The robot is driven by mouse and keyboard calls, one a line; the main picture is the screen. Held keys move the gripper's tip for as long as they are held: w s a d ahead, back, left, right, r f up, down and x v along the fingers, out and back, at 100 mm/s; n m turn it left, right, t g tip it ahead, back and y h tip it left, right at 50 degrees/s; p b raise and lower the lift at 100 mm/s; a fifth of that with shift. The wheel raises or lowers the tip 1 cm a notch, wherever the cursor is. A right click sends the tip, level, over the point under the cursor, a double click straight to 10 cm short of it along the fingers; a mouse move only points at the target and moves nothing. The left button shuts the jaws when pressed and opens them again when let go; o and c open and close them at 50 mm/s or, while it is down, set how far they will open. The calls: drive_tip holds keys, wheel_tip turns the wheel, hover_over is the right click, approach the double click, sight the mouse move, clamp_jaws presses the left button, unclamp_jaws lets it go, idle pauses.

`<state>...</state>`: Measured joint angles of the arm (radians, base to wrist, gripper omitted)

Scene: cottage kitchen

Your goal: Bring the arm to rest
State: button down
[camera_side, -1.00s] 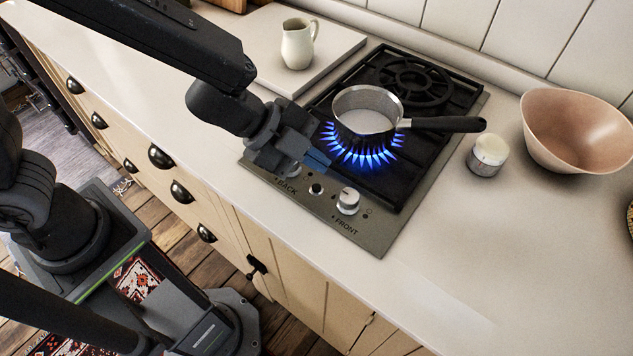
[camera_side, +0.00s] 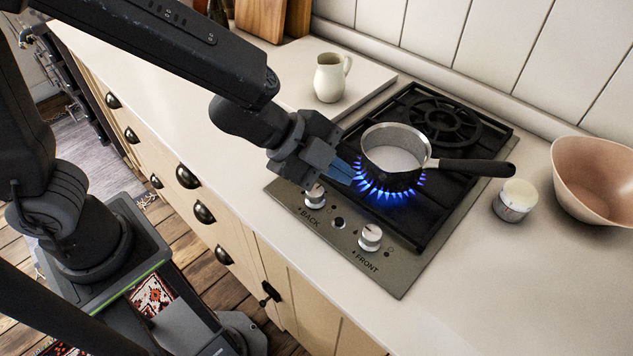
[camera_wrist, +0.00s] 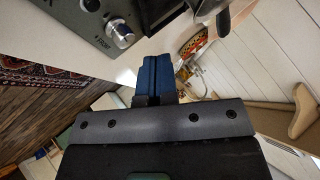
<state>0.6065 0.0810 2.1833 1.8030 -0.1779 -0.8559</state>
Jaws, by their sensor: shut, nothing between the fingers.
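My gripper (camera_side: 352,172) is shut and empty, its blue fingers together. In the side view it hangs over the left edge of the hob (camera_side: 408,272), above the BACK knob (camera_side: 315,194) and close to the flames in the picture; the exact gap is unclear. The FRONT knob (camera_side: 370,238) is to the lower right. A saucepan (camera_side: 392,158) stands on the near burner, over a ring of blue flame (camera_side: 388,196). The wrist view shows the shut fingers (camera_wrist: 155,72) at the centre and a knob (camera_wrist: 120,34) at upper left.
The saucepan's black handle (camera_side: 478,167) points right over the counter. A small white-topped jar (camera_side: 516,200) and a pink bowl (camera_side: 598,180) stand to the right. A cream jug (camera_side: 330,78) is on a pale board behind my gripper. The front right counter is clear.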

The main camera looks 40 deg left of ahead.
drive_tip(key=a+r+n+t+y, duration=0.2)
drive_tip(key=a+r+n+y, duration=0.3)
drive_tip(key=a, duration=0.4)
drive_tip(key=a+r+n+t+y, duration=0.2)
drive_tip(key=a+r+n+y, duration=0.15)
drive_tip(key=a+n, duration=0.4)
drive_tip(key=s+a+n+g, duration=0.2)
drive_tip(key=s+n, duration=0.1)
drive_tip(key=s, duration=0.3)
drive_tip(key=s+a+n+g+h, duration=0.1)
drive_tip(key=s+n+g, duration=0.2)
drive_tip(key=s, duration=0.3)
drive_tip(key=shift+s+a+r, duration=0.15)
drive_tip(key=shift+s+a, duration=0.15)
drive_tip(key=shift+a, duration=0.05)
